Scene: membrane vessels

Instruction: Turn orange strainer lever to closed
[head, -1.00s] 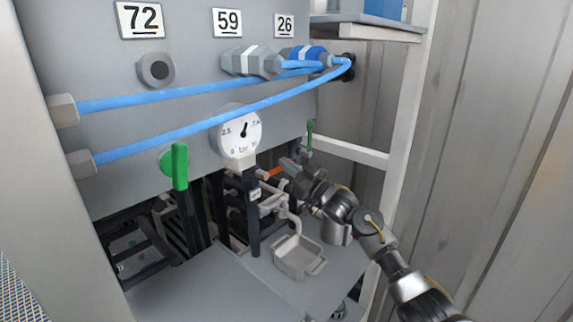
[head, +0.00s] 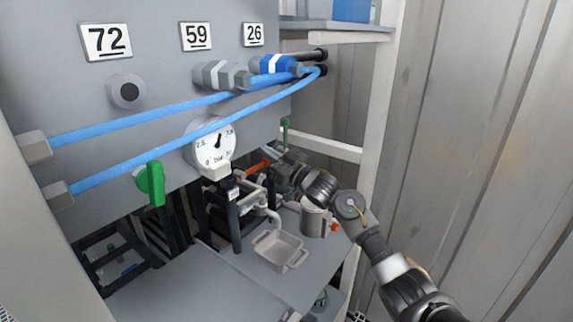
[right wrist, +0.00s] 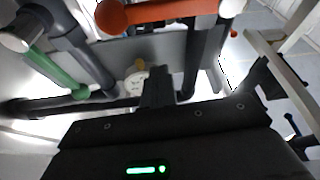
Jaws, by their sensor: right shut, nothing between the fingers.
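The orange lever (head: 258,166) shows in the head view below and right of the round gauge, partly hidden among dark pipes. In the right wrist view the orange lever (right wrist: 172,12) crosses the top as a bar with a rounded end. My right gripper (head: 276,158) is beside the lever in the head view, its tips hard to make out. In the right wrist view my right gripper (right wrist: 157,80) has its fingers together with nothing between them, pointing below the lever. I cannot tell whether they touch. My left gripper is not in view.
A gauge (head: 213,147), a green lever (head: 155,183) and blue hoses (head: 150,125) are on the grey panel to the left. A grey tray (head: 280,250) stands below the pipes. A white post (head: 378,130) and a wall are to the right.

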